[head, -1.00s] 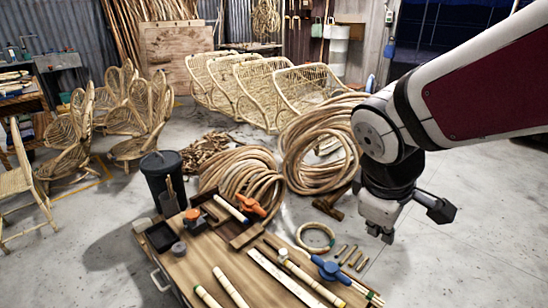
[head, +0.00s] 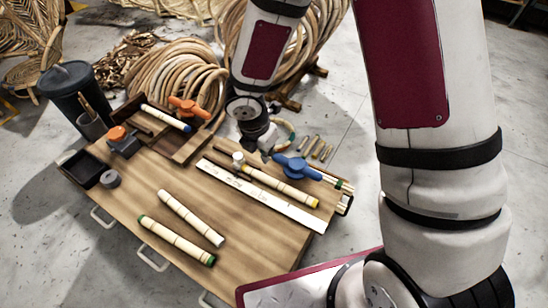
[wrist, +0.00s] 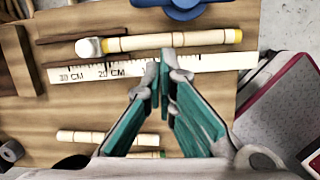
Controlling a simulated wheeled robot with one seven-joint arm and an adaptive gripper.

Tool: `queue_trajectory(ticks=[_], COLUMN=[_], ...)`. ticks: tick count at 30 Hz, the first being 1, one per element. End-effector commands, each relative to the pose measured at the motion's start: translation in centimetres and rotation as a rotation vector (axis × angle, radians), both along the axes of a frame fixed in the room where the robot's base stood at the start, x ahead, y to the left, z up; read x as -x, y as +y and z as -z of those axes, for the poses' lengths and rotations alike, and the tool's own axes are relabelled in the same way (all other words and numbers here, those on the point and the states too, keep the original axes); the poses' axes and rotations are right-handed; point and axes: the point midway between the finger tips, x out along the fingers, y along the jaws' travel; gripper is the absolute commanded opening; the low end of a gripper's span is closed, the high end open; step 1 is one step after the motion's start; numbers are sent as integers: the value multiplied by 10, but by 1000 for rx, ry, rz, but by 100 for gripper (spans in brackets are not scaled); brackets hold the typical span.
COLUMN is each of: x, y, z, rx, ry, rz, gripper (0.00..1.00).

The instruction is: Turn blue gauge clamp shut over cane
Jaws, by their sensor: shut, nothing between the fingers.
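The blue gauge clamp (head: 297,168) is at the back right of the bench, behind the yellow-ended cane (head: 282,186). Its blue handle lies roughly along the cane, beside it rather than across it. In the wrist view the blue clamp (wrist: 183,8) is cut off by the top edge, and the cane (wrist: 160,41) runs below it. My gripper (head: 264,155) is to the left of the clamp in the head view. In the wrist view its teal fingers (wrist: 165,68) meet at the tips, shut and empty, in front of the ruler. Contact with the clamp does not show.
A white ruler (head: 262,197) lies in front of the cane, with a white round piece (head: 238,158) at the cane's left end. Two loose canes (head: 190,218) lie nearer. An orange clamp (head: 188,106) sits on the tray at back left.

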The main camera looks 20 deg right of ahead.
Motion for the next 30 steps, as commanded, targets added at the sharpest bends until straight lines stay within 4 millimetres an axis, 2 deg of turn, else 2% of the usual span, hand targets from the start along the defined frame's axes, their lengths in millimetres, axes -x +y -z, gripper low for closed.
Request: queue_trajectory(ticks=[1,5,16,20,23,30], x=[1,1,1,1,-1,-7], y=[5,11,12,12,10,3], z=[14,27,29,35,47,90], rx=[-4,-11,-12,-10,-10,-10], ry=[14,30,33,34,35,35], rz=[-31,-81,-91,-92,-89,-90], gripper=[0,0,0,0,0,0])
